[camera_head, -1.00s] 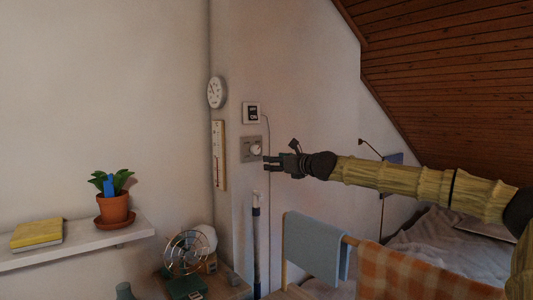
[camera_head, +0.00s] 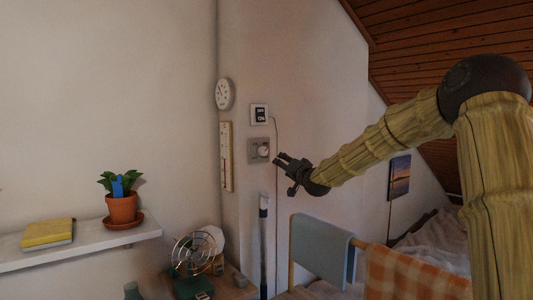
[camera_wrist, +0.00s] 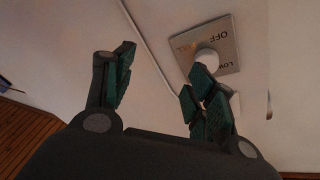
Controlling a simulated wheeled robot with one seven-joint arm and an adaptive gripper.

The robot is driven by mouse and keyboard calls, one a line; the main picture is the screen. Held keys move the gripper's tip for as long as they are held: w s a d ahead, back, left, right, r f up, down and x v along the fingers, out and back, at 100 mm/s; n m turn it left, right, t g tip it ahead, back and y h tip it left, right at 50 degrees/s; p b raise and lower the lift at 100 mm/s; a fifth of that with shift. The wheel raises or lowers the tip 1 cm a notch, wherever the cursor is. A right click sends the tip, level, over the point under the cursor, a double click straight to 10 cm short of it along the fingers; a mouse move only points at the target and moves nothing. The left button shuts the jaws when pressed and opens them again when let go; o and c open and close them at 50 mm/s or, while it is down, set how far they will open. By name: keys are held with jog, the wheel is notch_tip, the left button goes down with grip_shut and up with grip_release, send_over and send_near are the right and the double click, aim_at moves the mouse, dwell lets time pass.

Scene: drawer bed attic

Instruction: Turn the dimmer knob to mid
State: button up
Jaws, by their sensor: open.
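The dimmer plate (camera_head: 253,152) is a grey panel on the wall, with a round white knob (camera_head: 263,151) on its right part. In the wrist view the plate (camera_wrist: 222,40) carries the words OFF and LOW, and the knob (camera_wrist: 207,58) stands out from it near the tip of the right-hand finger. My gripper (camera_head: 279,162) is open and empty, just right of and slightly below the knob in the head view. In the wrist view my gripper (camera_wrist: 155,75) has its fingers spread, with the knob outside the gap. The knob's pointer mark is too small to read.
A small display (camera_head: 259,114) with a hanging cord is above the plate. A round dial (camera_head: 223,94) and a thermometer strip (camera_head: 226,156) hang to the left.

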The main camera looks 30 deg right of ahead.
aim_at(264, 151)
jog(key=s+a+r+n+y, duration=0.3)
jog(key=a+r+n+y, duration=0.15)
jog(key=n, duration=0.85)
jog(key=shift+w+d+p, duration=0.15)
jog(key=shift+w+p, duration=1.15)
jog(key=shift+w, duration=4.1)
jog(key=shift+c, duration=0.3)
jog(key=shift+r, duration=0.1)
jog(key=c, duration=1)
